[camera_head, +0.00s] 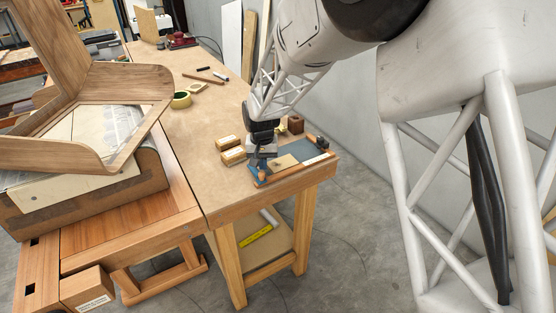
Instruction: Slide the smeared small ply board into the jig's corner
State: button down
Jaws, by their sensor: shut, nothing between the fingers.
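My gripper (261,168) points down at the left end of the jig, near the right front corner of the bench. It is shut, with nothing seen between its fingers. A small pale tan board (285,161) lies flat just right of the fingers; I cannot tell whether they touch it. Any smear on it is too small to make out. The jig has a blue-grey base (306,149) and a wooden strip (292,174) along its front edge. A small dark block stands at its far right corner. My gripper hides part of the jig's left side.
Two small labelled wooden blocks (230,150) sit left of my gripper. A brown block (295,124) stands behind the jig. The middle of the bench top (200,125) is clear. A bent wooden piece (125,85) stands at left.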

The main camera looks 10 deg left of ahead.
jog(key=shift+w+d, duration=0.1)
jog(key=shift+w, duration=0.05)
dwell(0.3)
jog(key=shift+w+d, duration=5.35)
jog(key=shift+s+a, duration=0.4)
jog(key=shift+r, duration=0.1)
notch_tip(320, 180, up, 7)
dwell(0.7)
dwell(0.4)
